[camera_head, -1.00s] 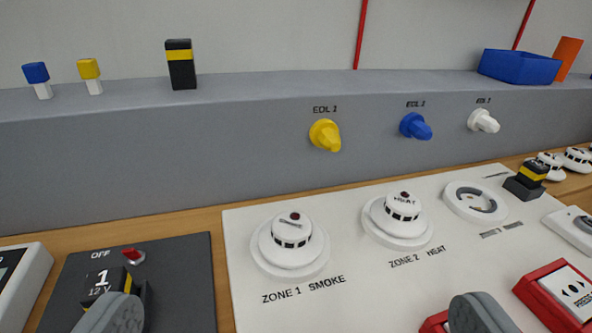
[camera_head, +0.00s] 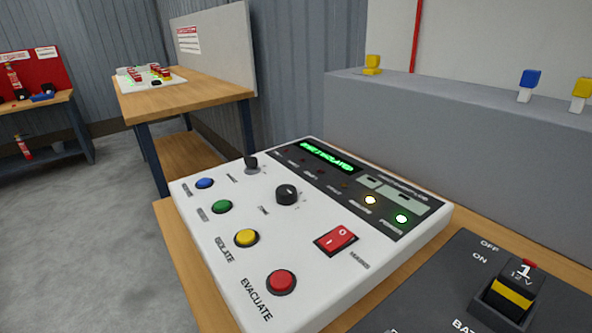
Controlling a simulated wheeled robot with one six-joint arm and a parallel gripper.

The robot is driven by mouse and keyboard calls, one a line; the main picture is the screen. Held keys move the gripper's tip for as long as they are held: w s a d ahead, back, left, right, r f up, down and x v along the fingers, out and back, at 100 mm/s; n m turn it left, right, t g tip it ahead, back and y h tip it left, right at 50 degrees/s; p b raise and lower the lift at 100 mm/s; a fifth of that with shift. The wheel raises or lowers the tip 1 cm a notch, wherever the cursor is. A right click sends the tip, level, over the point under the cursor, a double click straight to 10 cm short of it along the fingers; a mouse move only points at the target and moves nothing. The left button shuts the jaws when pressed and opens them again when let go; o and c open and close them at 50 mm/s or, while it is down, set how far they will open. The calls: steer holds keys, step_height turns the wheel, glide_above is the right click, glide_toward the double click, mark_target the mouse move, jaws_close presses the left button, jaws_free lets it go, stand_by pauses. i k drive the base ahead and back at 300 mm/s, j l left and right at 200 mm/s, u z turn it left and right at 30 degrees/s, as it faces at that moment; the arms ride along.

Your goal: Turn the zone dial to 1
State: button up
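The white control panel (camera_head: 225,245) lies on the wooden bench, seen at an angle. The zone dial (camera_head: 287,194) is a round black knob near its middle, beside a label that seems to read ZONE. Small marks surround it, too small to read, so I cannot tell which number it points at. A second black knob (camera_head: 251,163) sits farther back. My gripper is not in the present view, and nothing touches the dial.
Blue (camera_head: 205,183), green (camera_head: 222,207), yellow (camera_head: 246,237) and red (camera_head: 281,282) buttons line the panel's left side. A red rocker switch (camera_head: 335,240) and a lit green display (camera_head: 327,157) are close by. A battery block (camera_head: 508,290) stands at the lower right.

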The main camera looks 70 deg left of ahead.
mark_target(286, 195)
steer(key=k+u, duration=0.15)
steer(key=u, duration=1.35)
